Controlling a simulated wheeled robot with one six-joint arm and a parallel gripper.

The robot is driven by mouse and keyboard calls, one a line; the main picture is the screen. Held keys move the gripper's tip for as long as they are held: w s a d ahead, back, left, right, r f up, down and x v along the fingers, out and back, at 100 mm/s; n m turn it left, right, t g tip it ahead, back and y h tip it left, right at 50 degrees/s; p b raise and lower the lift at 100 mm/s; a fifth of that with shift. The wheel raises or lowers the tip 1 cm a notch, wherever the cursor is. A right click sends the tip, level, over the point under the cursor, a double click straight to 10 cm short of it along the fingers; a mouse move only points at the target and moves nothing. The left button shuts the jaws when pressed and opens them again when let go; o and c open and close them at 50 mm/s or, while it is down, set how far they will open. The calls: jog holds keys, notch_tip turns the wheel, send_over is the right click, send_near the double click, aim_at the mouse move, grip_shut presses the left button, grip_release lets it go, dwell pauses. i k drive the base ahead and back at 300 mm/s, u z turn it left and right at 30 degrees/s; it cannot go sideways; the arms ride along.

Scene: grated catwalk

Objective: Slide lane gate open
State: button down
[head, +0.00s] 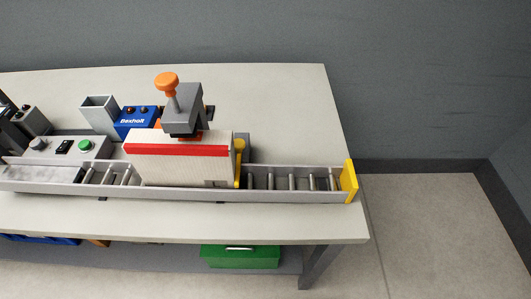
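A grey roller lane (290,194) runs along the bench from the left edge to a yellow end plate (350,181) on the right. A slim yellow upright piece (239,165) with a rounded top stands across the lane, in front of a dark grey block; it looks like the lane gate, and it stands closed over the lane. A white ribbed box (185,169) with a red stripe sits on the lane just left of it, touching or nearly so. My gripper is not clearly seen; dark parts at the left edge cannot be identified.
A grey head with an orange knob (167,80) stands behind the box. A blue unit (136,120), a grey open bin (99,114) and a button panel (62,147) are left. The bench's back right (285,105) is clear. A green case (240,257) is below.

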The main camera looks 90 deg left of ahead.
aim_at(239, 144)
jog(key=u, duration=3.5)
jog(key=k, duration=0.5)
jog(key=z, duration=0.65)
jog(key=i, duration=0.65)
jog(key=u, duration=0.15)
